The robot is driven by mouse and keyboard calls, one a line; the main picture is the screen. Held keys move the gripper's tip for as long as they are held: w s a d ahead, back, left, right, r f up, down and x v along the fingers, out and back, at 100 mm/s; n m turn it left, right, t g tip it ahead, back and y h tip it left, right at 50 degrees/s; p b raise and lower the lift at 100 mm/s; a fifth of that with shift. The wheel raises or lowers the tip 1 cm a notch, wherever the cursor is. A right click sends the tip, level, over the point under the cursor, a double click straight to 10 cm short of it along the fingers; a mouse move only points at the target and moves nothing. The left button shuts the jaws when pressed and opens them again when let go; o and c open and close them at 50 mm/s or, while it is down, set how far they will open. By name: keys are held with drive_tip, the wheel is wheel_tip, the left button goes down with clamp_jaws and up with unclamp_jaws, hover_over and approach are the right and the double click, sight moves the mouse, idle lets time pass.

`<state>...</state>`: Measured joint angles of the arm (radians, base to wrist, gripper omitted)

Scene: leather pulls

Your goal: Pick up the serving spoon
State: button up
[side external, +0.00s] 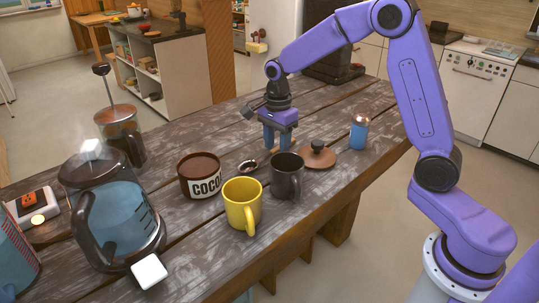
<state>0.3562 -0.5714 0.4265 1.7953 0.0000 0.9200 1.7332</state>
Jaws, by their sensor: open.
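A small dark, shiny object that looks like the bowl of the serving spoon (248,166) lies on the wooden table, between the cocoa tin and the dark mug. Its handle is hard to make out. My gripper (275,149) points down with its blue fingers open, behind the dark mug and a little right of and beyond the spoon. Nothing shows between the fingers. The mug hides part of the area below the fingertips, so I cannot tell how high they are above the table.
A cocoa tin (199,176), yellow mug (242,204), dark mug (286,176), round wooden lid (318,158) and blue shaker (358,133) stand close around. A glass kettle (112,215), French press (122,135) and white cube (149,271) are left.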

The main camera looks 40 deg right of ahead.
sight(276, 148)
clamp_jaws()
idle(0.3)
drive_tip(key=shift+r, duration=0.45)
wheel_tip(276, 148, up, 2)
drive_tip(key=shift+r, duration=0.15)
drive_tip(key=s+r, duration=0.9)
drive_tip(key=s, duration=0.5)
drive_tip(key=shift+d+r, duration=0.35)
drive_tip(key=shift+d, duration=0.1)
